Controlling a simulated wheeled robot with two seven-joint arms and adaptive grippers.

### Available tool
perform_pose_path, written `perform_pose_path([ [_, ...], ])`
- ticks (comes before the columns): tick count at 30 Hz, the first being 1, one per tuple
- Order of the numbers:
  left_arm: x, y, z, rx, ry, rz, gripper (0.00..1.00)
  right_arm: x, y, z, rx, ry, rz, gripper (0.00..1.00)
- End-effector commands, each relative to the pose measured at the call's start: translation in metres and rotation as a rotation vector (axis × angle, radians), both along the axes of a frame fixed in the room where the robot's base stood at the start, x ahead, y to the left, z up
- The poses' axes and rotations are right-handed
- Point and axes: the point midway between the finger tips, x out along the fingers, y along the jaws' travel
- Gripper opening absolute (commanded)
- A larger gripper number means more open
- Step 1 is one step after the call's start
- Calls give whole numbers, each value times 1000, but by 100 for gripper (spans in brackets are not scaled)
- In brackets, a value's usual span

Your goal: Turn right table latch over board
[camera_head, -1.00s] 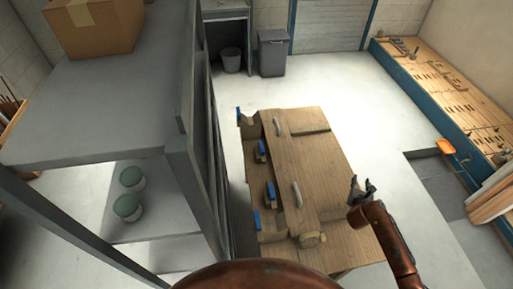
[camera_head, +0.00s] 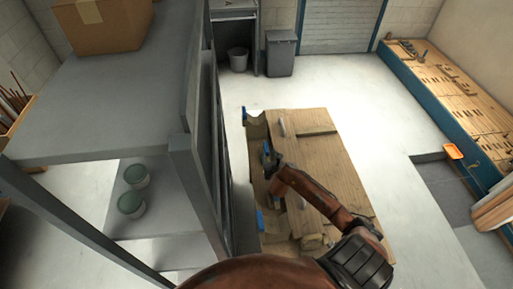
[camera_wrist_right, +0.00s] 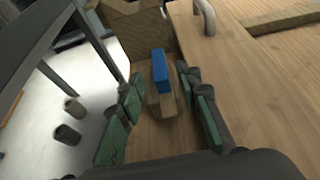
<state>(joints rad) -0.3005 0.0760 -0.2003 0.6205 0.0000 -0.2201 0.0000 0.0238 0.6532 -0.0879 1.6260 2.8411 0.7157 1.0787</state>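The wooden table (camera_head: 345,185) carries a board (camera_head: 305,165) with metal handles. A wooden latch with a blue block (camera_wrist_right: 160,72) stands beside the board in the right wrist view. My right gripper (camera_head: 267,158) is over the table's left side. In its wrist view the green-padded fingers (camera_wrist_right: 160,88) are open, one on each side of the latch. I cannot tell whether they touch it. The gripper and arm hide part of the latch row in the head view. Another blue latch part (camera_head: 260,220) shows nearer to me. My left gripper is not in view.
A tall grey shelf (camera_head: 110,100) with a cardboard box (camera_head: 105,22) stands close to the table's left. A workbench (camera_head: 455,100) runs along the right wall. A bin (camera_head: 280,52) stands at the back. The floor right of the table is clear.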

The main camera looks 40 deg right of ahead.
Motion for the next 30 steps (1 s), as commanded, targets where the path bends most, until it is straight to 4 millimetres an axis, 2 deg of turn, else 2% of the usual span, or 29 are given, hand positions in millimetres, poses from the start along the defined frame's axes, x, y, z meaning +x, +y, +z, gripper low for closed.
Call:
perform_pose_path([
  [9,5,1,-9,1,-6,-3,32,41,-21,-18,0,-1,1,32],
  [13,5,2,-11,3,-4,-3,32,53,-26,-25,-1,0,3,32],
  [25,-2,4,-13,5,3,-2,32,60,-31,-27,0,0,2,32],
  [30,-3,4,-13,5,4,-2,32,60,-31,-27,0,0,2,22],
])
